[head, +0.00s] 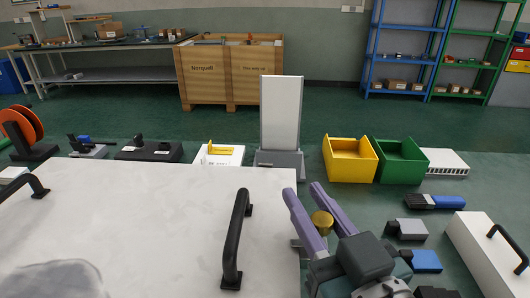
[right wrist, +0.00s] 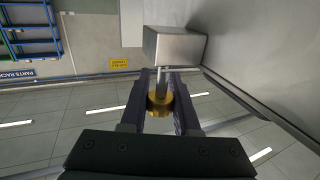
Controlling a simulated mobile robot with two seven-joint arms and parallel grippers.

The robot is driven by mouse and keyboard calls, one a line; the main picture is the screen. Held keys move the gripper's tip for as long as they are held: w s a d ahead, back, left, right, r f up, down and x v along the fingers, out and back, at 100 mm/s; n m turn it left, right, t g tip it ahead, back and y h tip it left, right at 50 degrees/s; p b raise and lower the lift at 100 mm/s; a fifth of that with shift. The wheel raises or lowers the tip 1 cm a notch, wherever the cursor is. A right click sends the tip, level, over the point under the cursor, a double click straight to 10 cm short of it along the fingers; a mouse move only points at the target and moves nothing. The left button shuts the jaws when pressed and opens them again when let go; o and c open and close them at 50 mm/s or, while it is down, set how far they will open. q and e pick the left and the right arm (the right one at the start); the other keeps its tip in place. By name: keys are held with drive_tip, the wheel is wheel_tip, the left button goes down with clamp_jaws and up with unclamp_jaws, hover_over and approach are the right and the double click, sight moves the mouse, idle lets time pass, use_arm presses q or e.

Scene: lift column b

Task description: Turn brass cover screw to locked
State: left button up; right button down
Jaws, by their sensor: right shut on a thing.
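The round brass cover screw (head: 322,222) is at the right side of a large white panel (head: 150,215). My right gripper (head: 304,190), with purple fingers, is shut on it from both sides. In the right wrist view the brass screw (right wrist: 159,103) sits between the fingers (right wrist: 158,76), on a thin grey shaft in line with a metal block (right wrist: 174,46). No marking for locked shows on the screw, so I cannot tell its turn. My left gripper is not in view.
A black handle (head: 236,240) stands on the white panel left of my right gripper. A yellow bin (head: 350,160) and a green bin (head: 401,160) stand behind. Right lie a blue-black brush-like tool (head: 434,202), a grey block (head: 411,229) and a white box (head: 486,252).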

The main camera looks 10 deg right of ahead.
sight(326, 232)
drive_tip(key=shift+d+m+h, duration=0.1)
drive_tip(key=shift+m+h, duration=0.3)
drive_tip(key=shift+h, duration=0.2)
drive_tip(key=c, duration=0.6)
unclamp_jaws()
drive_tip(key=shift+c, duration=0.2)
drive_tip(key=s, duration=1)
drive_tip(key=shift+d, duration=0.1)
drive_tip(key=shift+w, duration=0.1)
